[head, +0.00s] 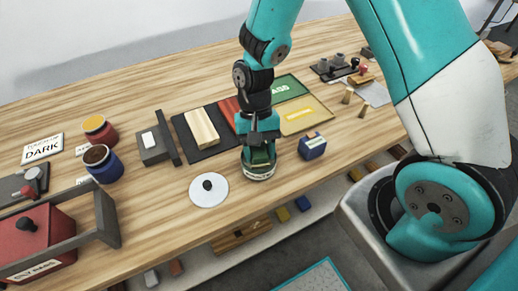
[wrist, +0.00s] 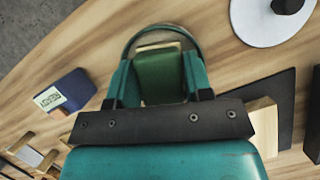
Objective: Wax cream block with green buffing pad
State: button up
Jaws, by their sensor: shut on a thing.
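My gripper (head: 259,154) points down near the table's front edge and is shut on the green buffing pad (wrist: 160,76). The pad is at the mouth of a round green tin with a pale label (head: 260,175). In the wrist view the tin's rim (wrist: 137,36) curves around the pad, with something pale showing inside. I cannot tell whether the pad touches the contents. The cream block (head: 202,127) lies on a dark mat (head: 183,132) to the left of my gripper, and it also shows in the wrist view (wrist: 264,127).
A white round lid with a black knob (head: 209,190) lies left of the tin. A blue labelled block (head: 312,147) stands to its right. Red (head: 99,130) and blue (head: 103,164) pots and a grey block (head: 155,146) stand further left. Green (head: 290,88) and yellow (head: 304,115) mats lie behind.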

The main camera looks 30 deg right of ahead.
aim_at(259, 150)
jog(key=shift+r+p, duration=3.25)
jog(key=shift+r, duration=0.25)
jog(key=shift+f, duration=0.1)
